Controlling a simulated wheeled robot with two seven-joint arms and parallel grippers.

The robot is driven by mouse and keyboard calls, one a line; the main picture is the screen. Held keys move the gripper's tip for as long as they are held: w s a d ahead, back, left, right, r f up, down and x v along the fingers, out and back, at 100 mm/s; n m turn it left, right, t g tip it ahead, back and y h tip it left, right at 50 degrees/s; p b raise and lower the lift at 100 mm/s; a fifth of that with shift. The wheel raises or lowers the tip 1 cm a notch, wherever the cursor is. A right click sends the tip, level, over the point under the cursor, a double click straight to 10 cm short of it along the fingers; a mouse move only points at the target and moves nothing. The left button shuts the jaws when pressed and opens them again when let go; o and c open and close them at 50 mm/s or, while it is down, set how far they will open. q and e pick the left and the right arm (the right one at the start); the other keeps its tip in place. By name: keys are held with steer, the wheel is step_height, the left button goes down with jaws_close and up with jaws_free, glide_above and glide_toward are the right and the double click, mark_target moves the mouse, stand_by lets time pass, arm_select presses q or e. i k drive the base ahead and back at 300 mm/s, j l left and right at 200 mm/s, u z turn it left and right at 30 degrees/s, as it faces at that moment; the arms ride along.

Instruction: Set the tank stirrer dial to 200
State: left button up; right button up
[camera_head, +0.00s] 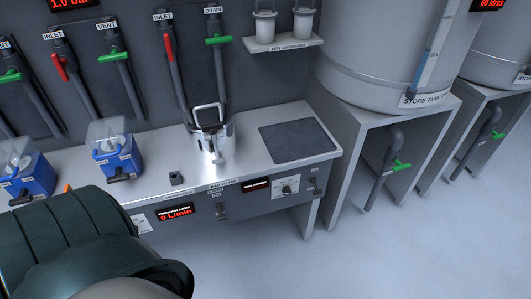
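A small round dial (287,190) sits on the front panel of the steel bench, to the right of a dark display with red lettering (256,185). Its setting and label are too small to read, so I cannot tell whether it is the stirrer dial. A steel jug-like vessel (213,139) with a raised handle stands on the bench, behind and left of the dial. A dark, bulky part of my own arm fills the lower left corner. Neither of my grippers shows.
A red "0 L/min" display (175,213) and a small switch (221,211) are on the same panel. Two blue pump-like units (118,157) stand on the left. A dark square plate (297,140) lies on the bench's right. A store tank (385,50) stands right; the floor before it is clear.

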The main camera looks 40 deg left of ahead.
mark_target(287, 190)
steer(key=i+l+u, duration=0.2)
steer(key=u, duration=0.15)
steer(key=i+l+u, duration=0.15)
steer(key=l+u, duration=0.2)
steer(key=i+l+u, duration=0.1)
steer(key=l+u, duration=0.25)
steer(key=i+l+u, duration=0.1)
steer(key=l+u, duration=0.25)
steer(key=l, duration=0.2)
